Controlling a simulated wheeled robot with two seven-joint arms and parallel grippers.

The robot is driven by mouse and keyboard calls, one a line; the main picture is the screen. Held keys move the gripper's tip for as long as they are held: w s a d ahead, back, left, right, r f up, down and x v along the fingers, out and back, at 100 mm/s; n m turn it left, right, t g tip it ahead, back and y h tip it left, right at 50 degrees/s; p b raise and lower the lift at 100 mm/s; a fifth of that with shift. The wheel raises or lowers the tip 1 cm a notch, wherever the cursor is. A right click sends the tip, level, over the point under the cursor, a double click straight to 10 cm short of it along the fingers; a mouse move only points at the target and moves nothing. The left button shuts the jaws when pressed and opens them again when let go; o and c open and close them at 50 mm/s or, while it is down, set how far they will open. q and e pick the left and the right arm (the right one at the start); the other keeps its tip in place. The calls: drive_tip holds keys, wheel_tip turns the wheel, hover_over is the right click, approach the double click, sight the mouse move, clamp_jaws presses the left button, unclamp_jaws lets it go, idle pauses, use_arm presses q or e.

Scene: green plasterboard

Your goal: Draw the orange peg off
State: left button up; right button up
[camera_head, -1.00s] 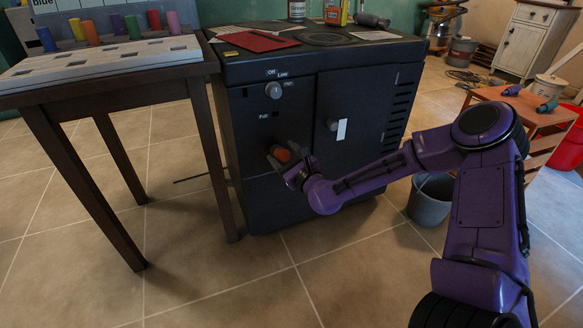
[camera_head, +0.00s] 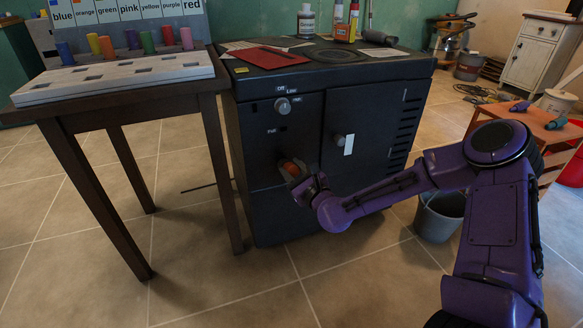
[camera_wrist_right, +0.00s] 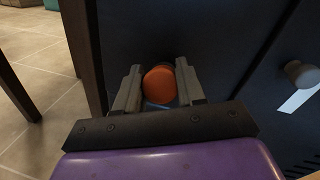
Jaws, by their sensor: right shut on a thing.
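The orange peg (camera_head: 289,167) is at the front of the black cabinet (camera_head: 262,219), below the knob and the "Pull" label. My right gripper (camera_head: 293,171) is shut on it. In the right wrist view the peg's round orange end (camera_wrist_right: 159,84) sits between the two fingers of the right gripper (camera_wrist_right: 160,88). Whether the peg's far end is still inside the cabinet front is hidden. My left gripper is not in view.
A dark table (camera_head: 105,108) at left carries a white slotted board (camera_head: 115,75) and several coloured pegs before a colour-name panel (camera_head: 125,12). A grey bucket (camera_head: 440,216) stands right of the cabinet.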

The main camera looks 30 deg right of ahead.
drive_tip(key=s+p, duration=0.1)
drive_tip(key=s+r+p, duration=0.1)
drive_tip(key=s, duration=0.1)
drive_tip(key=s+a+r+p, duration=0.1)
drive_tip(key=p, duration=0.1)
drive_tip(key=shift+s+r, duration=0.1)
drive_tip(key=shift+s, duration=0.2)
idle(0.4)
wheel_tip(320, 180, up, 5)
drive_tip(key=p, duration=0.5)
drive_tip(key=shift+r, duration=0.15)
idle(0.3)
